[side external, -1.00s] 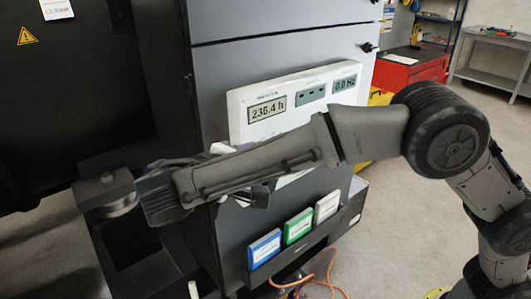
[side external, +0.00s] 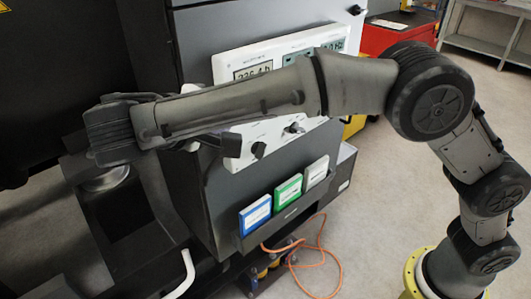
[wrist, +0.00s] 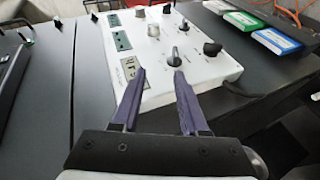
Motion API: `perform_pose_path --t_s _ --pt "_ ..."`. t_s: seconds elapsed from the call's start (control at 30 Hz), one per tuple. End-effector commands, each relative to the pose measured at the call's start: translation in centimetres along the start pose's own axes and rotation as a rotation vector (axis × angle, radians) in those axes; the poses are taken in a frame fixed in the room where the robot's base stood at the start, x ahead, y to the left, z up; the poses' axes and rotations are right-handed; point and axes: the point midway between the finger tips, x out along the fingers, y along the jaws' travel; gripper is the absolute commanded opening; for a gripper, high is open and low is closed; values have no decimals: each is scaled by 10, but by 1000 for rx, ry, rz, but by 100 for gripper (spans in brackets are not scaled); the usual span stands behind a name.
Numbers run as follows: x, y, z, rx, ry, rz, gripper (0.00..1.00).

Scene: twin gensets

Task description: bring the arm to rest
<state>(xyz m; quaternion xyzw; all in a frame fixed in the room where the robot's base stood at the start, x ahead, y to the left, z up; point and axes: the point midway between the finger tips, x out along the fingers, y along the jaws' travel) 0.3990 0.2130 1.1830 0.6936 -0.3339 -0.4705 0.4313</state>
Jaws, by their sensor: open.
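My arm reaches across the side external view from the right. Its forearm crosses in front of a white control panel (side external: 222,68) and partly hides its displays. My gripper (side external: 232,146) is partly hidden behind the forearm there; a dark finger shows beside the panel's lower left. In the wrist view my gripper (wrist: 158,74) is open, with nothing between its two fingers. The fingers point at the white panel (wrist: 150,55), which has a black pointer knob (wrist: 179,54), other knobs and small displays. I cannot tell how far the fingertips are from the panel face.
Blue (side external: 255,214), green (side external: 288,191) and white (side external: 316,172) booklets stand in a holder below the panel. An orange cable (side external: 325,262) lies on the floor. A red cabinet (side external: 385,38) and a grey bench (side external: 485,45) stand behind. Floor between is clear.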

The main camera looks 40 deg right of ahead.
Motion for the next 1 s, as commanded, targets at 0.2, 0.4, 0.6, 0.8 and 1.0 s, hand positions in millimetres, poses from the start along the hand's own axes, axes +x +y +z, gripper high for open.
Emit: perform_pose_path --t_s 0.2,0.4,0.6,0.8,1.0 --pt "82 112 41 169 -173 -92 44" --pt "142 160 117 232 -273 -269 44" --pt "172 163 203 290 -298 -488 44" --pt "172 124 279 370 -241 -724 44" --pt "155 59 316 447 -99 -939 44"
